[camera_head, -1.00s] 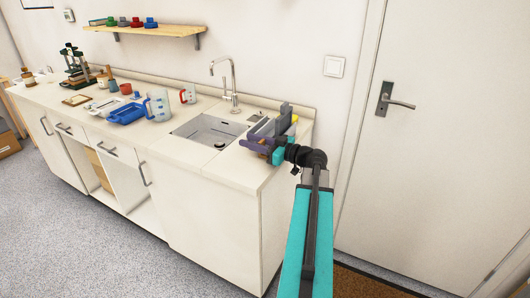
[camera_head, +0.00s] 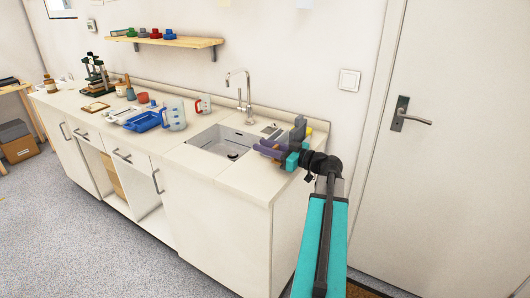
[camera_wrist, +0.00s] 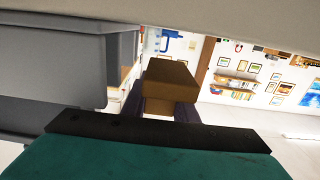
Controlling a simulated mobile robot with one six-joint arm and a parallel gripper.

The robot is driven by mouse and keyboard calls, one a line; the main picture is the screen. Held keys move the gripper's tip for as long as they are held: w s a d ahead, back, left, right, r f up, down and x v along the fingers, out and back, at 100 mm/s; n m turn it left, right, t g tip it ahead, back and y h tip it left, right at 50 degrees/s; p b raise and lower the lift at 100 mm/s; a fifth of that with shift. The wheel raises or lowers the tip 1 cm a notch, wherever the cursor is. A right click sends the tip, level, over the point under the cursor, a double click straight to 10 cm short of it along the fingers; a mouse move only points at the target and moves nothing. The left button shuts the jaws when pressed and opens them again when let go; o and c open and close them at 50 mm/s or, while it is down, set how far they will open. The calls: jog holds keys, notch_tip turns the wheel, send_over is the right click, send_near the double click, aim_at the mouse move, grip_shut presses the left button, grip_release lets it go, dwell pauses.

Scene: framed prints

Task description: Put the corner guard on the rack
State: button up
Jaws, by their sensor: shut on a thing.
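My gripper (camera_head: 272,149) is at the right end of the counter, right of the sink. Its purple fingers also show in the wrist view (camera_wrist: 164,108). It is shut on a brown, block-like piece, seen in the wrist view (camera_wrist: 171,78) and small in the head view; it looks like the corner guard. A grey upright thing (camera_head: 299,129) stands close behind the gripper and may be the rack. A large grey body (camera_wrist: 55,70) fills the left of the wrist view. Whether the brown piece touches anything is not clear.
The sink (camera_head: 223,142) and tap (camera_head: 243,92) are left of my gripper. A blue tray (camera_head: 145,121) and measuring jug (camera_head: 174,113) stand farther left. A wall shelf (camera_head: 170,41) hangs above. A door (camera_head: 450,150) is at the right.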

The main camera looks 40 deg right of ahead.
jog(key=shift+r, duration=0.5)
jog(key=s+a, duration=0.1)
jog(key=s, duration=0.1)
jog(key=s+a, duration=0.1)
jog(key=s, duration=0.1)
jog(key=s+a+b, duration=0.1)
jog(key=s, duration=0.2)
jog(key=shift+a+r, duration=0.15)
jog(key=shift+r, duration=0.05)
jog(key=shift+s+f+b, duration=0.1)
jog(key=shift+s+b, duration=0.15)
jog(key=shift+b, duration=0.8)
jog(key=shift+s+a+b, duration=0.1)
jog(key=shift+s+b, duration=0.15)
jog(key=shift+b, duration=0.55)
jog(key=b, duration=0.3)
jog(key=shift+s+a, duration=0.15)
jog(key=shift+s, duration=0.2)
